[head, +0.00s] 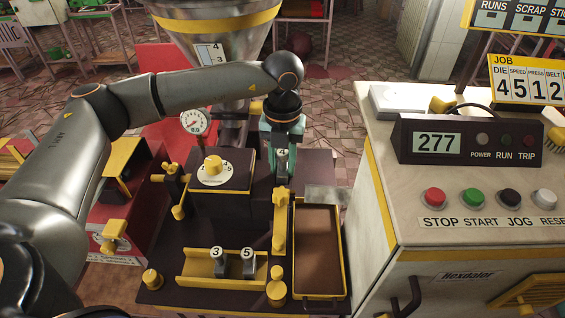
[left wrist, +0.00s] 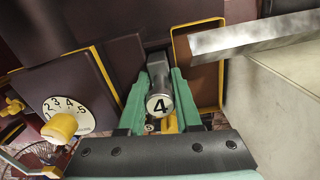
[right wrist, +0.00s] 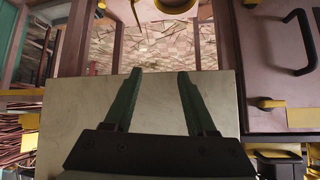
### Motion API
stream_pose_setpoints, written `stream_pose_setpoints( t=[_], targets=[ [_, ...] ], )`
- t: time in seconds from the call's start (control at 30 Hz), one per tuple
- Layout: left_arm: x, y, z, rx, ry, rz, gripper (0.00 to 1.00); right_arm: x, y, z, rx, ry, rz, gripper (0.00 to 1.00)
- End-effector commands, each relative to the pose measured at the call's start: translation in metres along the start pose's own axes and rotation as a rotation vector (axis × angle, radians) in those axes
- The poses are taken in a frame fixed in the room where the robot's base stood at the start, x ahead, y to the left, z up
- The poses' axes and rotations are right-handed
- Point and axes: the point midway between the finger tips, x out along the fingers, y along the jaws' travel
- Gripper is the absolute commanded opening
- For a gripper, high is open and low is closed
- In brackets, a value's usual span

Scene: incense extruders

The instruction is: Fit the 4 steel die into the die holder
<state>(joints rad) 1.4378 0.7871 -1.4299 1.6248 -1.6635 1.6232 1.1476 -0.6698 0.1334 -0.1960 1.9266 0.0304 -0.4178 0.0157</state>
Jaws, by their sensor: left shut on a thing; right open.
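The steel die marked 4 (head: 281,162) is between the fingers of my left gripper (head: 283,140), above the back of the dark machine. In the left wrist view the gripper (left wrist: 160,100) is shut on the die (left wrist: 159,104), whose numbered end faces the camera. I cannot clearly make out the die holder; a yellow clamp-like part (head: 281,218) stands just in front of the held die. My right gripper (right wrist: 160,95) shows only in the right wrist view, open and empty above a pale surface.
Dies marked 3 (head: 217,262) and 5 (head: 248,264) stand in a yellow rack (head: 190,268). A brown tray (head: 318,250) with a yellow rim lies right of the clamp-like part. A numbered dial (head: 214,172) is at left. The control cabinet (head: 400,225) borders the right side.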

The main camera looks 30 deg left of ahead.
Motion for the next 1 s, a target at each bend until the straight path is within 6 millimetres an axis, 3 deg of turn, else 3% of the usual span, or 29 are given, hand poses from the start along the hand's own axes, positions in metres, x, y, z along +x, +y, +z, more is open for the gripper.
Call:
stream_pose_setpoints(
  t=[1.0],
  targets=[
    [0.009, -0.001, 0.0, -0.001, -0.002, -0.002, 0.0, 0.005, 0.0, 0.004, 0.0, 0.005, -0.002, 0.56]
  ],
)
